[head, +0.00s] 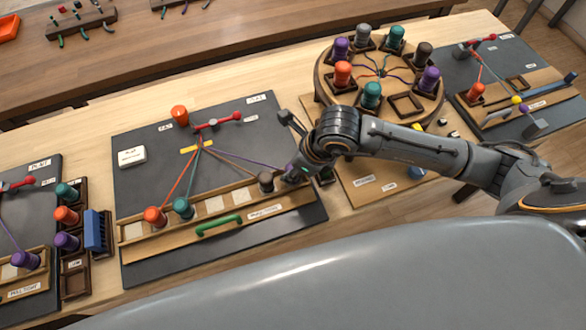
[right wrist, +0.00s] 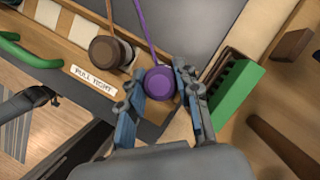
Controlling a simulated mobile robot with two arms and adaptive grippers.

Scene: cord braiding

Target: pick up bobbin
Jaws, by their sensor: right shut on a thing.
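A purple bobbin (right wrist: 159,84) with a purple cord (right wrist: 154,35) sits between the fingers of my right gripper (right wrist: 160,92) in the right wrist view. The gripper is shut on it. In the head view the right gripper (head: 292,174) is at the right end of the wooden rail (head: 131,232), and hides the bobbin there. A brown bobbin (head: 266,181) stands just left of the gripper; it also shows in the right wrist view (right wrist: 108,52). Orange (head: 155,216) and teal (head: 183,208) bobbins stand further left on the rail. Cords run from them to a yellow strip (head: 197,146). My left gripper is not in view.
A green handle (head: 219,225) lies in front of the rail. A green comb-like block (right wrist: 237,96) is right of the gripper in the wrist view. A round stand (head: 322,82) with several bobbins is behind my right arm.

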